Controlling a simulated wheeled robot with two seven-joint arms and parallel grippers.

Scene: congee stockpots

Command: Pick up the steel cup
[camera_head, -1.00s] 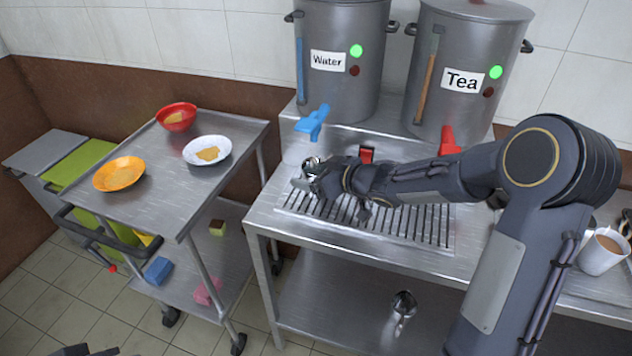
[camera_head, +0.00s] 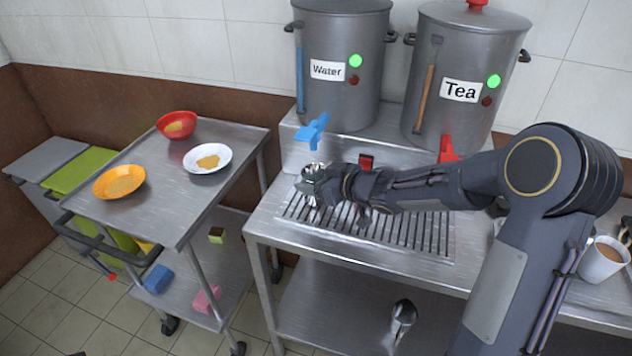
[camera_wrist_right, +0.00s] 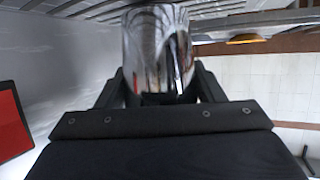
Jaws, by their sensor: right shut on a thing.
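The steel cup (camera_head: 311,174) is shiny and small in the head view, under the blue tap of the Water pot. It also shows in the right wrist view (camera_wrist_right: 158,50), between the two fingers. My right gripper (camera_head: 318,184) is shut on the cup over the drain grate (camera_head: 400,228). My arm comes from the right, and the hand hides part of the cup. I cannot tell whether the cup touches the grate. My left gripper is not in the head view.
The Water pot (camera_head: 345,90) and Tea pot (camera_head: 462,112) stand behind, with a blue tap (camera_head: 313,130) just above the cup and a red tap (camera_head: 447,149) to the right. A trolley (camera_head: 165,215) with bowls stands left. A mug (camera_head: 602,260) stands at the right.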

